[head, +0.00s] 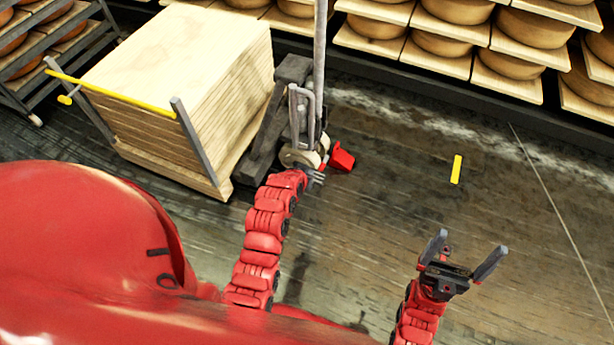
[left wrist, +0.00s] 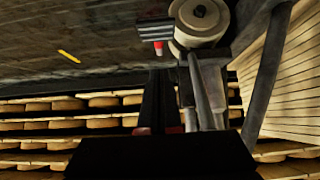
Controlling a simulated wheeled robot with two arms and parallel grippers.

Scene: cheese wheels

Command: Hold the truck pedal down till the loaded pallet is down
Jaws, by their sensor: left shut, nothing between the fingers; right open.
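The loaded pallet is a tall stack of pale boards (head: 190,75) at the upper left in the head view; its boards also show at the right of the left wrist view (left wrist: 290,85). I cannot tell whether its underside touches the floor. The dark truck (head: 270,125) stands against its right side, with an upright grey pole (head: 319,60). The red pedal (head: 342,157) sticks out low beside the truck's wheel; a bit of red shows in the left wrist view (left wrist: 159,47). My left gripper (head: 316,178) is shut and empty, just left of and below the pedal; contact is unclear. My right gripper (head: 464,258) is open and empty over the floor.
Shelves of cheese wheels (head: 450,40) line the back. A rack (head: 45,55) stands at the upper left. A yellow bar (head: 120,92) on grey posts runs along the stack's near side.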

